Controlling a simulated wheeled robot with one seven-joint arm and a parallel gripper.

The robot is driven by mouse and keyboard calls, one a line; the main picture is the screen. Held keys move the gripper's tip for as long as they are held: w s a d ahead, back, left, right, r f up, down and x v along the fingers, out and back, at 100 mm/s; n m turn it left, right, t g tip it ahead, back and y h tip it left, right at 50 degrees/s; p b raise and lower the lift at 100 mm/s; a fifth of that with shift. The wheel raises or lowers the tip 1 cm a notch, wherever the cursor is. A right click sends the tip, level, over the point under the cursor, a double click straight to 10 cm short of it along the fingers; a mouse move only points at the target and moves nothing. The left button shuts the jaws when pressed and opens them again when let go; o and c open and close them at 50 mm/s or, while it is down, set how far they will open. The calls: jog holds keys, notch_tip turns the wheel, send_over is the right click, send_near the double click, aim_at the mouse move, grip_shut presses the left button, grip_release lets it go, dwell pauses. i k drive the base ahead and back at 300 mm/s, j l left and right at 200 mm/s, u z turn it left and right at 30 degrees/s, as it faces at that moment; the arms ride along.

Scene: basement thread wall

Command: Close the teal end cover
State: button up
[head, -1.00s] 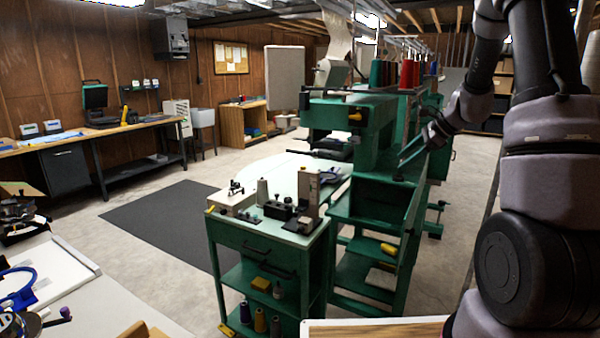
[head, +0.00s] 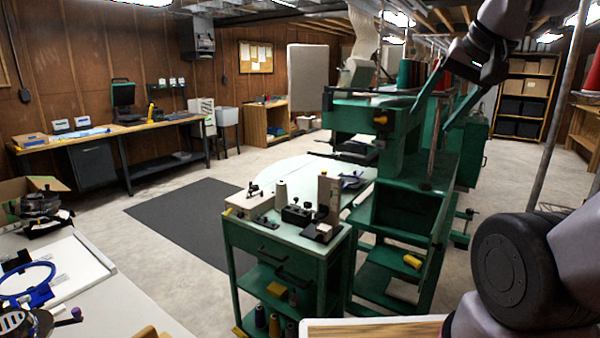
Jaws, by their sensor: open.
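The teal end cover (head: 443,228) appears to be the upright panel at the near end of the green machine (head: 350,117). It stands swung out, seen nearly edge-on, beside an open dark compartment (head: 400,212). Its hinge is hard to make out. My gripper (head: 431,118) is above the cover in the picture, its two teal fingers spread and pointing down to the left. Nothing is between them. I see no contact with the cover, and the depth gap is unclear.
A green trolley (head: 290,243) with small devices on top stands left of the compartment. Thread cones (head: 408,75) stand on the machine. A grey pole (head: 556,120) rises at right. A wood-topped surface (head: 375,328) is at the front.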

aim_at(432, 245)
jog(key=k+l, duration=0.25)
jog(key=l, duration=0.15)
jog(key=k+l+z, duration=0.1)
jog(key=l, duration=0.25)
jog(key=k+l, duration=0.3)
jog(key=j+z, duration=0.2)
jog(key=j, duration=0.45)
jog(key=k+j+z, duration=0.25)
jog(key=j, duration=0.35)
jog(key=i+l, duration=0.1)
jog(key=i, duration=0.2)
jog(key=i+l, duration=0.1)
jog(key=i, duration=0.2)
